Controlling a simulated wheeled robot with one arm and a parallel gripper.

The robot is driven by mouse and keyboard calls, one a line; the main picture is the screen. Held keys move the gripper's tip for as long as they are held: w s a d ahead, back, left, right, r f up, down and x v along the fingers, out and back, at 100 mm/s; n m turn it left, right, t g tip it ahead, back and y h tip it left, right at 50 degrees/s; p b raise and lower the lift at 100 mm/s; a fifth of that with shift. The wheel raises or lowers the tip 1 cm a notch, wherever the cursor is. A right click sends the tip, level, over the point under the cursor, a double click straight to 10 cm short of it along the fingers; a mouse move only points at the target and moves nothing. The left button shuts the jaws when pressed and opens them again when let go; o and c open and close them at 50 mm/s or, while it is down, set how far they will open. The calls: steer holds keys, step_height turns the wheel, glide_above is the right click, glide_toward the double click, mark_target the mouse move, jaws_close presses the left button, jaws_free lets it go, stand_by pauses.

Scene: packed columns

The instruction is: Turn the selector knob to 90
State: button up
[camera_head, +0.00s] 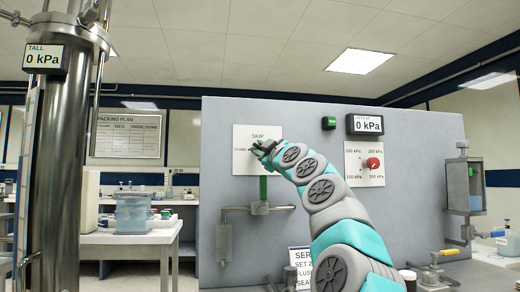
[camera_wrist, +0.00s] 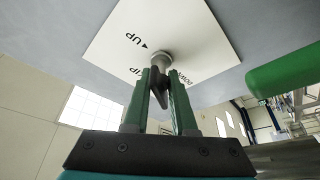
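A white plate (camera_head: 257,150) on the grey panel reads SKIP at its top. It also shows in the wrist view (camera_wrist: 205,32), with UP and DOWN lettering. The selector knob (camera_wrist: 160,58) stands out from this plate on a pale round stem, with a dark tapered handle. My gripper (camera_wrist: 160,88) has its two green fingers close together on either side of the handle, seemingly against it. In the head view my gripper (camera_head: 262,148) is at the plate and hides the knob. No mark reading 90 is legible.
To the right, a red knob (camera_head: 373,163) sits on a dial marked in kPa, below a 0 kPa display (camera_head: 369,124). A green-handled valve (camera_head: 263,190) is just below the plate. A steel column (camera_head: 55,170) stands at the left.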

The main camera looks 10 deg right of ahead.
jaws_close()
steer(key=shift+f+b, duration=0.15)
steer(key=shift+b, duration=0.15)
